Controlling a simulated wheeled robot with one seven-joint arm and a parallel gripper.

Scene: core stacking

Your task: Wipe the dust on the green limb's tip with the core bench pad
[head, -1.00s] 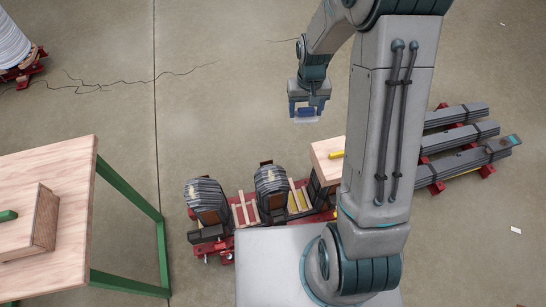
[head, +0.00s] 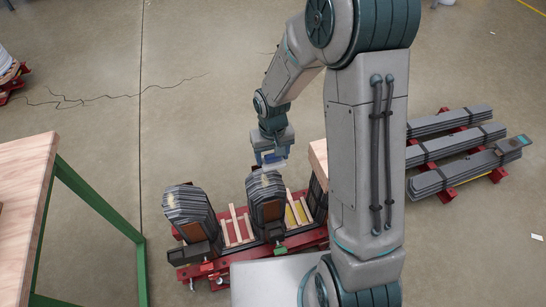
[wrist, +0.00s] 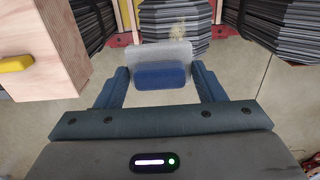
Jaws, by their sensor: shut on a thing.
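My gripper (head: 272,154) is shut on the bench pad (wrist: 160,76), which has a blue grip and a pale grey wiping face. In the wrist view the pad sits between the two fingers (wrist: 160,88). The middle limb (head: 266,205), a dark laminated stack with a green tag (head: 280,251) at its foot, stands upright on the red frame. Pale yellowish dust (wrist: 178,30) shows on its tip in the wrist view. The pad is close to the tip and overlaps its near edge in that view; I cannot tell whether they touch.
Another laminated limb (head: 188,212) stands to the left on the red frame (head: 218,262). A wooden block (wrist: 55,75) with a yellow piece (wrist: 15,63) stands close on the left in the wrist view. Strip stacks (head: 450,150) lie at right; a green-legged table (head: 25,165) stands at left.

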